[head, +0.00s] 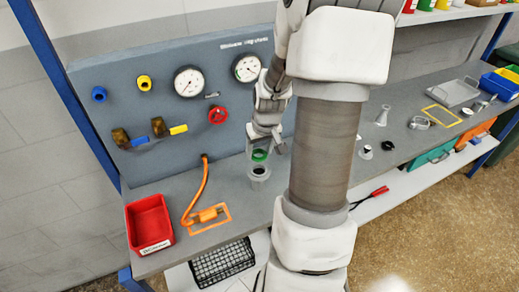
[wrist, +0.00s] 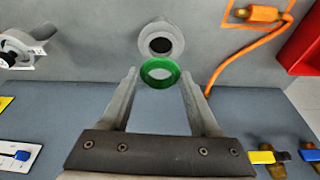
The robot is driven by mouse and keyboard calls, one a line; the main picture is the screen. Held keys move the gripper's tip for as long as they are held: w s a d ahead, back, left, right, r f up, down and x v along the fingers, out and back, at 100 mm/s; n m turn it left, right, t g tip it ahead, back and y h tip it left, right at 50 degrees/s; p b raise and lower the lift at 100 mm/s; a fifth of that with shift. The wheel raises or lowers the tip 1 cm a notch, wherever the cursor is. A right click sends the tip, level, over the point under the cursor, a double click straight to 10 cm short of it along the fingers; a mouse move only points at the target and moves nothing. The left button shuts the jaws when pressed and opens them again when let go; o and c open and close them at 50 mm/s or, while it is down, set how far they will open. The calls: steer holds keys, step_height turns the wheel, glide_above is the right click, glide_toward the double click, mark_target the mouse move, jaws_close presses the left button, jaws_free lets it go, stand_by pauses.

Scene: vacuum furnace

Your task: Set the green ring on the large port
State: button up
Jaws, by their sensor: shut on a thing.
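The green ring (head: 260,155) is held between the fingertips of my gripper (head: 264,146). In the wrist view the ring (wrist: 148,78) lies between the two finger ends, with its opening visible. The large port (head: 259,174) is a short grey cylinder with a dark opening, standing on the bench. In the head view the ring is just above the port; a gap or contact between them cannot be told. In the wrist view the port (wrist: 174,48) shows beyond the ring, offset from it, with its opening uncovered.
A grey gauge panel (head: 150,80) with valves stands behind the bench. An orange hose (head: 199,188) and fitting lie left of the port, beside a red bin (head: 143,220). Small metal parts, including a cone-shaped piece (head: 382,117), stand to the right.

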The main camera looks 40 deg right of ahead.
mark_target(259, 173)
steer(key=shift+f+b, duration=2.3)
steer(key=shift+f, duration=0.6)
steer(key=o, duration=1.4)
steer(key=p+v, duration=0.2)
steer(key=v, duration=1.5)
steer(key=shift+r, duration=0.15)
